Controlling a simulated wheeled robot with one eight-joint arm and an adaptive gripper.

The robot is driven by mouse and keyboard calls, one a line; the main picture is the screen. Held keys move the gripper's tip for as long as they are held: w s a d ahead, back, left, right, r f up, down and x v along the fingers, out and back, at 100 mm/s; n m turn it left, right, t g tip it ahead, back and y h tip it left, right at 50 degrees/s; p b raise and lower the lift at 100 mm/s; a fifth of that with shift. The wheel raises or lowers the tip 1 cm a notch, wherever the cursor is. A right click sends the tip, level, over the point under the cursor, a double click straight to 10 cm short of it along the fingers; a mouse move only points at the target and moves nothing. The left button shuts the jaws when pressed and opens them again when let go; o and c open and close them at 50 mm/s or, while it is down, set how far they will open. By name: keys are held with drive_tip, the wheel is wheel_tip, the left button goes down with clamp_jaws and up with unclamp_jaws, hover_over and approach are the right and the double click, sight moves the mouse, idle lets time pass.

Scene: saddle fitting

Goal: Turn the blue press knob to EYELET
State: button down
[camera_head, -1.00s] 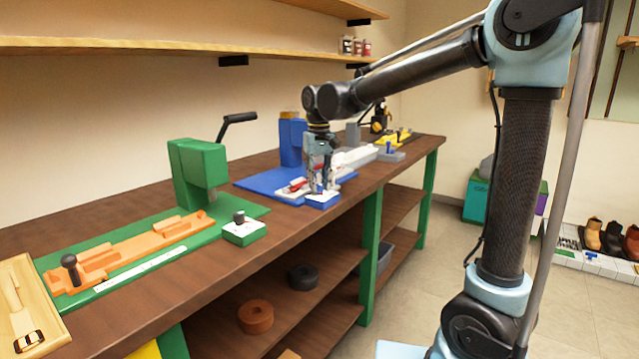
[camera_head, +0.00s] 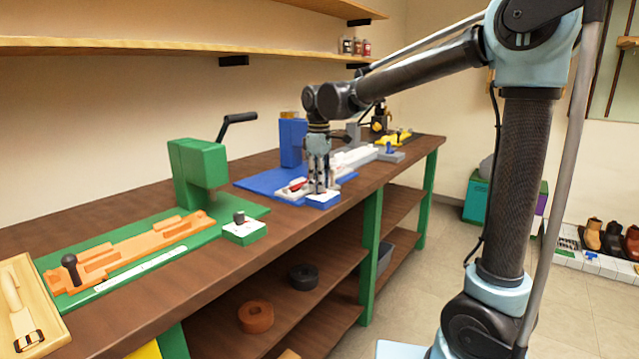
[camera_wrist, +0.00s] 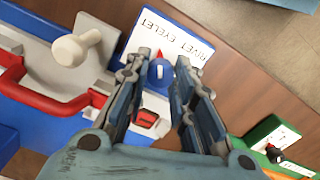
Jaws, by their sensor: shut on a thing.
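The blue press (camera_head: 293,143) stands on its blue base beyond the green press on the bench. My gripper (camera_head: 320,190) points down at a small blue block with a white top (camera_head: 324,200) at its front edge. In the wrist view, my gripper (camera_wrist: 168,75) has its fingers on both sides of the round blue knob (camera_wrist: 160,73) and is shut on it. The knob has a white mark, with a small red mark at its edge. The white label (camera_wrist: 150,42) reads RIVET and EYELET, upside down. I cannot tell surely which word the knob points to. In the head view the fingers hide the knob.
A red handle (camera_wrist: 40,100) and a cream knob (camera_wrist: 75,48) lie left of the fingers. The green press (camera_head: 200,170), with its own small knob block (camera_head: 244,230), stands nearer on the bench. Bare wood (camera_head: 290,240) runs along the front edge.

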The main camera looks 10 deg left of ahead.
drive_tip(key=shift+w+n, duration=0.15)
drive_tip(key=shift+n, duration=0.65)
drive_tip(key=c, duration=1.3)
unclamp_jaws()
drive_tip(key=shift+w, duration=0.1)
drive_tip(key=shift+c, duration=0.2)
drive_tip(key=shift+r, duration=0.2)
wheel_tip(320, 180, up, 12)
drive_tip(key=shift+f, duration=0.2)
